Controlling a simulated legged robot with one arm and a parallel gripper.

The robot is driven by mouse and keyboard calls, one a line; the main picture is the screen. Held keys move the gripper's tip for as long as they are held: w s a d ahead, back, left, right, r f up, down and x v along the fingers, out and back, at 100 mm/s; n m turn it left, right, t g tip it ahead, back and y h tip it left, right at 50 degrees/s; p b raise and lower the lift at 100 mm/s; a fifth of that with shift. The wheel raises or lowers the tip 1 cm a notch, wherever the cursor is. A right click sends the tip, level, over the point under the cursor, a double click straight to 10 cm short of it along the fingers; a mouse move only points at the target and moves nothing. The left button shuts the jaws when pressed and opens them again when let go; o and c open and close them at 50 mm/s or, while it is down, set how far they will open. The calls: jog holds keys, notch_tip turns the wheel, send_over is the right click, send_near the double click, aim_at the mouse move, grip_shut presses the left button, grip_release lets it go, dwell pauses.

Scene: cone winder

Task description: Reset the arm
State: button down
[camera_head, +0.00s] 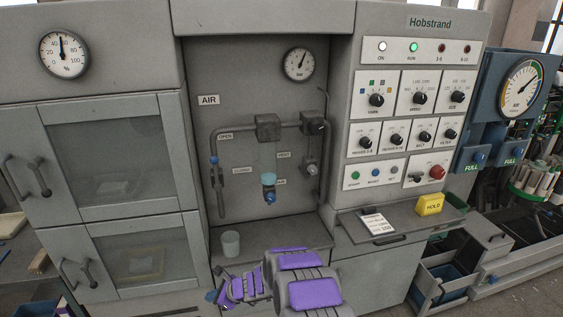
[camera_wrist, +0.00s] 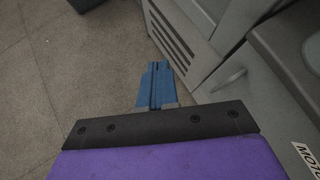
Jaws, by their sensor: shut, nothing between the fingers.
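My arm, with purple panels, is folded low at the bottom centre of the head view. My gripper (camera_head: 212,296) shows there as a small blue tip at the left end of the arm, in front of the machine's base. In the wrist view my gripper (camera_wrist: 157,68) has its blue fingers together with nothing between them. It points toward the bare floor beside the machine's grey lower panel. In the wrist view the fingers appear apart from the panel.
The cone winder (camera_head: 340,130) stands ahead with gauges, valves and a knob panel. A cup (camera_head: 231,243) stands on its ledge. A yellow HOLD block (camera_head: 430,204) and a label card (camera_head: 377,223) are on the right shelf. Speckled floor (camera_wrist: 60,80) is clear at left in the wrist view.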

jog(key=s+d+r+n+g, duration=0.1)
jog(key=s+d+r+n, duration=0.2)
jog(key=r, duration=0.5)
jog(key=s+d+r+n+g, duration=0.1)
jog(key=s+r+n, duration=0.35)
jog(key=r, duration=0.35)
jog(key=s+d+r+n+g+h, duration=0.2)
jog(key=s+d+r+n, duration=0.4)
jog(key=s+r, duration=0.4)
jog(key=s+d+r+n+h, duration=0.3)
jog(key=s+d+n+h, duration=0.3)
jog(key=s+d, duration=2)
jog(key=shift+s+d+g+h, duration=0.3)
jog(key=shift+s+d+h, duration=0.05)
jog(key=shift+d+h, duration=0.7)
jog(key=shift+r, duration=0.1)
